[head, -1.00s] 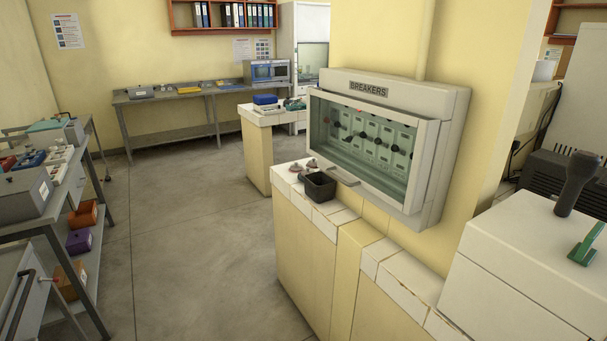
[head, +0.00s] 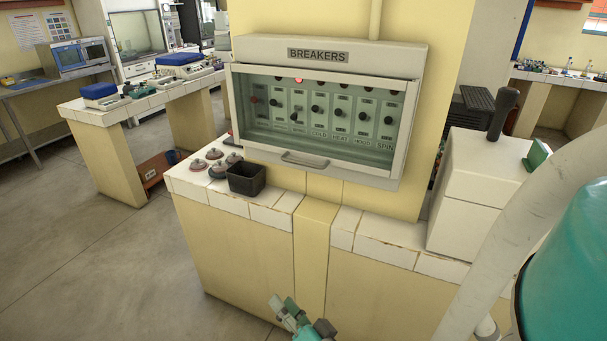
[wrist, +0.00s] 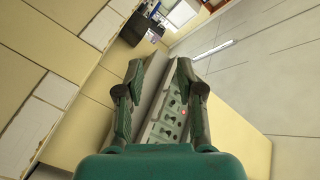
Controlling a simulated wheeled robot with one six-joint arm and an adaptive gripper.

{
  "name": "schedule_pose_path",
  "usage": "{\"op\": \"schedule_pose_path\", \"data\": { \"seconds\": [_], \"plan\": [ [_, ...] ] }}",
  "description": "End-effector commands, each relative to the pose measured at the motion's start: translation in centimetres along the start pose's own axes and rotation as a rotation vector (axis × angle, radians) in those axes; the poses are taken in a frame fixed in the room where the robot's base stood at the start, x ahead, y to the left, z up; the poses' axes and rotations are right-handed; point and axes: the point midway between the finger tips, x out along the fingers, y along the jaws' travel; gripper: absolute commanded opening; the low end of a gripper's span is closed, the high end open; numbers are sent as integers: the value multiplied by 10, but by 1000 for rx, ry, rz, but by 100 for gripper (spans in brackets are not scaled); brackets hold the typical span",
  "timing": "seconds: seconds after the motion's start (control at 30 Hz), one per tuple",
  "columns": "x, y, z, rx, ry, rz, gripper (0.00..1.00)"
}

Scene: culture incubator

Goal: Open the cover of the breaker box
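The breaker box (head: 416,58) is a pale wall box labelled BREAKERS, on a yellow pillar. Its clear, framed cover (head: 262,155) is down over the front, and a row of black switches shows through it. A bar handle (head: 304,160) sits at the cover's lower edge. My gripper (head: 300,312) is at the bottom of the head view, below and apart from the cover. In the wrist view my gripper (wrist: 159,66) has its two fingers spread with nothing held. Part of the box's switch panel (wrist: 172,112) shows tilted between the fingers, beyond them.
A tiled counter (head: 275,212) juts out below the box. It carries a black bin (head: 246,178) and several small round-lidded items (head: 214,154). A white machine with a dark lever (head: 503,113) stands at the right. Open floor (head: 110,260) lies to the left.

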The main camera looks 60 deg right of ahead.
Motion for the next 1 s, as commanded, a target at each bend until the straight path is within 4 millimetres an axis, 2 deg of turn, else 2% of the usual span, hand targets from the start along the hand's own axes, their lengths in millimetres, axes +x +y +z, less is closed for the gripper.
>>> {"op": "schedule_pose_path", "data": {
  "seconds": [0.03, 0.1, 0.17, 0.3, 0.4, 0.53, 0.6, 0.7, 0.87, 1.0],
  "plan": [
    [17, -1, -20, 52, 40, 1, 37],
    [36, -1, -45, 130, 82, 2, 37],
    [51, 0, -68, 196, 115, 1, 37],
    [79, 0, -126, 339, 192, -13, 37],
    [93, 0, -167, 426, 238, -30, 37],
    [102, -1, -210, 511, 281, -51, 37],
    [105, -2, -226, 542, 296, -59, 37],
    [107, -2, -241, 570, 307, -67, 37],
    [113, -2, -249, 585, 312, -71, 37],
    [127, -2, -254, 584, 311, -72, 37]
  ]
}}
